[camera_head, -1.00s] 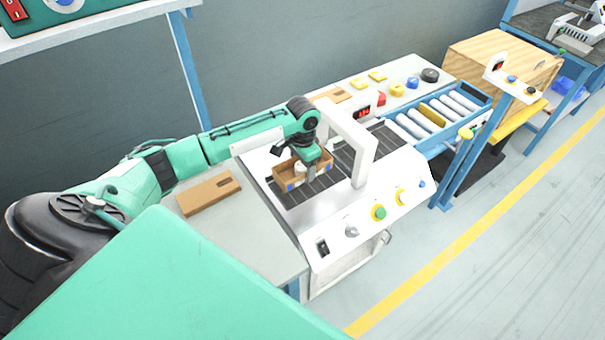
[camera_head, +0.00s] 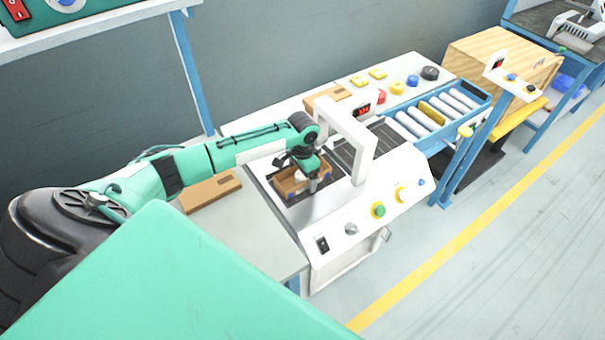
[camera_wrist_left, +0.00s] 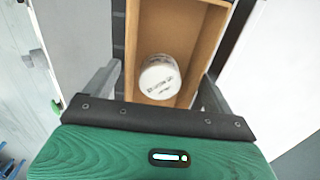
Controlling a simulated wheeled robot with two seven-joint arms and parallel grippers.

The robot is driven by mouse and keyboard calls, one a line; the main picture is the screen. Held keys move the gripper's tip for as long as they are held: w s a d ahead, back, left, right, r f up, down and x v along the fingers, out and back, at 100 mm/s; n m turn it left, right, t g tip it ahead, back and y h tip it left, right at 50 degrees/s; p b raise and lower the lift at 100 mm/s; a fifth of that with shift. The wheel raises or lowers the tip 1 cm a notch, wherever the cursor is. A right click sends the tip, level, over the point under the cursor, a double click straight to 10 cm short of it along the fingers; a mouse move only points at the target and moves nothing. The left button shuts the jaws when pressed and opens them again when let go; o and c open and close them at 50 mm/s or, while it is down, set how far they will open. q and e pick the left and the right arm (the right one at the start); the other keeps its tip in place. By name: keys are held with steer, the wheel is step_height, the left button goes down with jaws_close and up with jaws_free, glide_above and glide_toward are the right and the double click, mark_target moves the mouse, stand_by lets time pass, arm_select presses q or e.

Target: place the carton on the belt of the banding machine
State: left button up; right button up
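The carton (camera_head: 291,188) is a small open brown box with a white, printed round container (camera_wrist_left: 160,78) inside. It is over the near part of the dark belt (camera_head: 322,197) of the banding machine (camera_head: 330,228), on the near side of the white arch (camera_head: 361,150). I cannot tell whether its bottom touches the belt. My left gripper (camera_head: 307,178) reaches down over the carton. My right gripper is not in view.
A flat brown board (camera_head: 210,191) lies on the table left of the machine. Beyond the arch are a roller conveyor (camera_head: 437,115), coloured knobs (camera_head: 397,88) and a wooden box (camera_head: 500,65). The machine's front panel carries several buttons (camera_head: 379,210).

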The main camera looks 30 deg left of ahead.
arm_select(q)
steer(key=shift+r, duration=0.1)
steer(key=shift+r, duration=0.25)
step_height(320, 180, up, 12)
steer(key=b, duration=0.1)
steer(key=shift+f+b, duration=0.2)
steer(key=shift+b, duration=0.2)
